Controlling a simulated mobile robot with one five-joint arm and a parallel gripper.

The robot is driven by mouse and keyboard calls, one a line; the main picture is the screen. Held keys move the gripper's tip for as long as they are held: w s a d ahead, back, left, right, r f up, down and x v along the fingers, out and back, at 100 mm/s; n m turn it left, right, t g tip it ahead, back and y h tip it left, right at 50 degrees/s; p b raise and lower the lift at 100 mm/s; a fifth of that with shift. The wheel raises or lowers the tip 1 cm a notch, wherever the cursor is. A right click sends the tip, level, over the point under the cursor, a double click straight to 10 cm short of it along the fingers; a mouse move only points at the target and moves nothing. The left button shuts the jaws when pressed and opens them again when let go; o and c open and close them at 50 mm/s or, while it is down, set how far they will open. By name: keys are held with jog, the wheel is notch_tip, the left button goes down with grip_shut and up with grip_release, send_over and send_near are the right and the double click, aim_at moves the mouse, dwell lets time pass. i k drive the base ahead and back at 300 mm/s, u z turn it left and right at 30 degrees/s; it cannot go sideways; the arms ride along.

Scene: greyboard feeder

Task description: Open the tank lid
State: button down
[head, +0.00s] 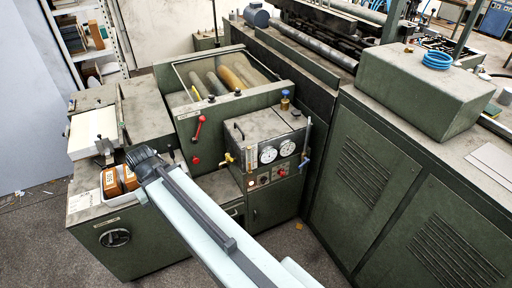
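I cannot tell for sure which part is the tank lid. One candidate is the flat grey top (262,124) of the green box with gauges, which looks closed. A brass fitting with a blue knob (285,101) stands at its back edge. My pale arm reaches from the bottom edge up to the left. My gripper (146,162), the dark end of the arm, is over the left cabinet beside a white tray with brown-orange blocks (111,183). It is left of the gauge box and apart from it. Its fingers cannot be made out.
A roller unit with a clear cover (228,78) stands behind, with a red lever (198,126) on its front. Gauges (268,155) and small valves project from the gauge box. A large green cabinet (385,190) blocks the right. Some floor (300,240) is bare in front.

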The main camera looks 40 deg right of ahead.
aim_at(254, 128)
jog(key=z, duration=0.15)
jog(key=k, duration=0.3)
jog(key=u, duration=0.65)
jog(key=i, duration=1.45)
